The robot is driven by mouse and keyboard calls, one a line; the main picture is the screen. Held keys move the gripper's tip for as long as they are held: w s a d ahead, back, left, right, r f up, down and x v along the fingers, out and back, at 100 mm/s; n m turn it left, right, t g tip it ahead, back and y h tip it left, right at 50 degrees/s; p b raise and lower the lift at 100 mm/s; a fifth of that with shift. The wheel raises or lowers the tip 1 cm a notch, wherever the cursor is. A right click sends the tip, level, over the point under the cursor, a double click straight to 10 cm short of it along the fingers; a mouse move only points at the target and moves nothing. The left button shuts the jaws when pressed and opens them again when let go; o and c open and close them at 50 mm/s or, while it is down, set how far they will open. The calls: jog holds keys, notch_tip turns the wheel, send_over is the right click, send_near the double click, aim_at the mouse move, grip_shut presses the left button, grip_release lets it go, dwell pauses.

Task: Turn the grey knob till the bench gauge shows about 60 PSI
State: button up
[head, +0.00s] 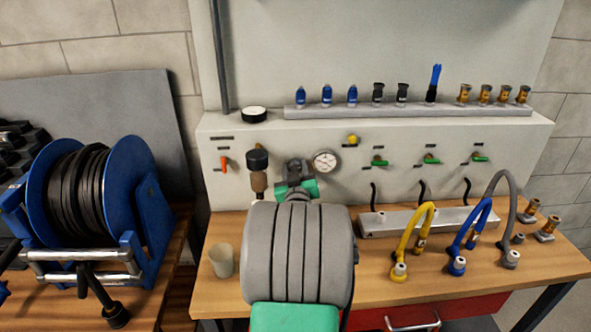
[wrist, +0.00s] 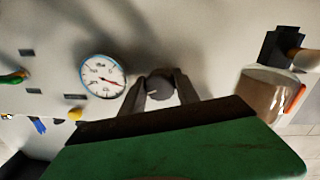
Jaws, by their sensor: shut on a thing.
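The grey knob (wrist: 160,87) on the panel front sits between the two fingertips of my gripper (wrist: 158,92) in the wrist view. The fingers are shut on its sides, and a pale mark shows on its face. In the head view my gripper (head: 296,168) is at the panel and its fingers and arm largely hide the knob. The bench gauge (head: 325,161) is a round white dial just right of my gripper. It also shows in the wrist view (wrist: 103,76), turned round, with a reddish needle; the numbers are too small to read surely.
A filter with a black cap (head: 257,160) stands close left of my gripper. Green-handled valves (head: 431,160) are to the right. Yellow, blue and grey hoses (head: 424,228) rise from the bench. A beige cup (head: 222,260) stands beside my arm. A blue hose reel (head: 90,195) is at left.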

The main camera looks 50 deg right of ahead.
grip_shut()
jog(key=shift+f+m+b, duration=0.1)
jog(key=shift+m+b, duration=0.2)
jog(key=shift+b, duration=0.25)
jog(key=m+b, duration=0.2)
jog(key=b, duration=0.1)
jog(key=shift+f, duration=0.2)
jog(key=m+b, duration=0.3)
jog(key=shift+r, duration=0.15)
jog(key=shift+r+m+b, duration=0.1)
jog(key=shift+m+b, duration=0.3)
jog(key=shift+b, duration=0.05)
